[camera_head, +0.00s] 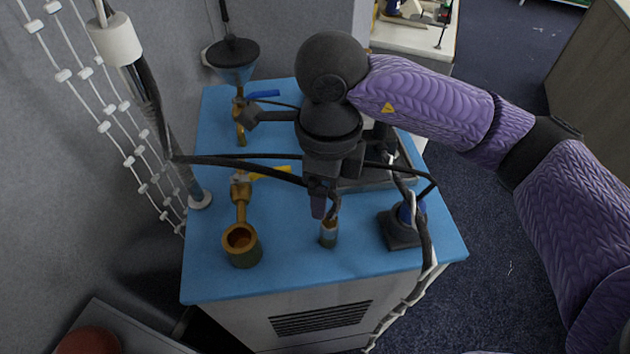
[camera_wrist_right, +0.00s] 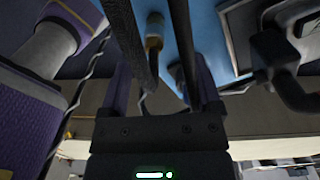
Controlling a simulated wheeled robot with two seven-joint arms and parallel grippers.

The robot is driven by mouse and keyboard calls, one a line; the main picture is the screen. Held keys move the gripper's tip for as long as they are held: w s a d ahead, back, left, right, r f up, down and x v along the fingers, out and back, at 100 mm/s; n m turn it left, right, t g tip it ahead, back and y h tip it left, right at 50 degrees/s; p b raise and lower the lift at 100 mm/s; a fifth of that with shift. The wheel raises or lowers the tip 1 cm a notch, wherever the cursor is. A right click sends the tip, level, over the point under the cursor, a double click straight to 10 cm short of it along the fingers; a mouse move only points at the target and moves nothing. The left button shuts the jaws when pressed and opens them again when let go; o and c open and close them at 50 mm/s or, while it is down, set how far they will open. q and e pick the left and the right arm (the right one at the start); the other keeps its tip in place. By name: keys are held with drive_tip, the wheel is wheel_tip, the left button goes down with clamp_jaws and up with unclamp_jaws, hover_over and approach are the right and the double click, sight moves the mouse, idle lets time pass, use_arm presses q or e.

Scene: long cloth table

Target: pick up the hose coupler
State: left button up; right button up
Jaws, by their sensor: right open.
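A small upright cylinder (camera_head: 328,232), brownish at the top with a pale band and a dark base, stands on the blue tabletop; I take it to be the hose coupler. It also shows in the right wrist view (camera_wrist_right: 154,40), between two dark bars. My right gripper (camera_head: 319,214) points down just above and slightly left of it, close to its top. In the wrist view my right gripper (camera_wrist_right: 161,72) has its purple fingers apart, with the cylinder beyond them. Whether they touch it cannot be told. My left gripper is not in view.
A brass cup fitting (camera_head: 242,245) with a yellow-handled valve stands left of the cylinder. A black-based device (camera_head: 402,230) with cables stands to the right. A blue-handled brass valve (camera_head: 240,115) is farther back. Black cables cross near my gripper. The blue tabletop (camera_head: 285,275) is bare in front.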

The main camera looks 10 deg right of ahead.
sight(329, 221)
drive_tip(key=f, duration=0.1)
drive_tip(key=s+f, duration=0.1)
drive_tip(key=f, duration=0.1)
drive_tip(key=s+f, duration=0.1)
drive_tip(key=f, duration=0.1)
drive_tip(key=shift+d+f, duration=0.1)
drive_tip(key=shift+f, duration=0.05)
drive_tip(key=f, duration=0.3)
drive_tip(key=shift+w+d+f, duration=0.15)
drive_tip(key=shift+w+f, duration=0.1)
drive_tip(key=shift+f, duration=0.35)
drive_tip(key=shift+c, duration=0.7)
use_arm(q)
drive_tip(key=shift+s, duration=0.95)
use_arm(e)
clamp_jaws()
